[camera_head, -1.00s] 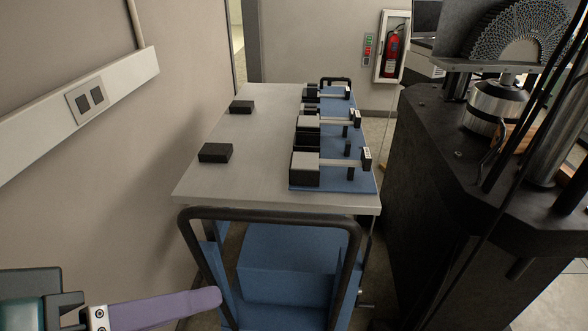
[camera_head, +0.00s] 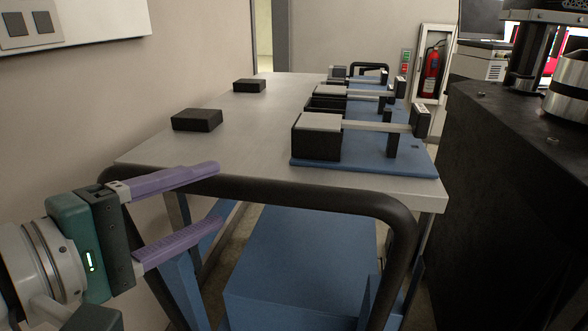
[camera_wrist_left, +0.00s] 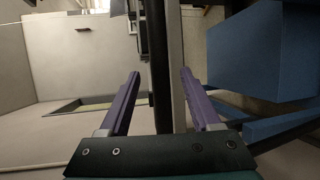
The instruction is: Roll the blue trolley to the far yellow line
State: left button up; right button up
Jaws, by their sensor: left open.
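The blue trolley has a pale grey top (camera_head: 225,140), blue lower parts and a black tubular push handle (camera_head: 330,193) at its near end. My left gripper (camera_head: 218,197) is open at the left part of this handle, its two purple fingers pointing right. In the left wrist view, the dark handle bar (camera_wrist_left: 158,65) runs between the open fingers (camera_wrist_left: 158,98), with a gap visible to the right finger. Whether a finger touches it, I cannot tell. The far yellow line is not visible. My right gripper is out of view.
Black blocks (camera_head: 197,120) and clamp-like fixtures on a blue mat (camera_head: 375,168) stand on the trolley top. A blue box (camera_head: 300,265) sits below. A wall is close on the left, a large black machine (camera_head: 520,190) close on the right. A fire extinguisher (camera_head: 431,72) hangs at the back.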

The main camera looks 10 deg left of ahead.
aim_at(251, 181)
pick_arm(q)
jog(key=b+x, duration=0.1)
jog(key=x, duration=0.7)
grip_shut()
dwell(0.4)
jog(key=shift+f, duration=0.1)
dwell(0.8)
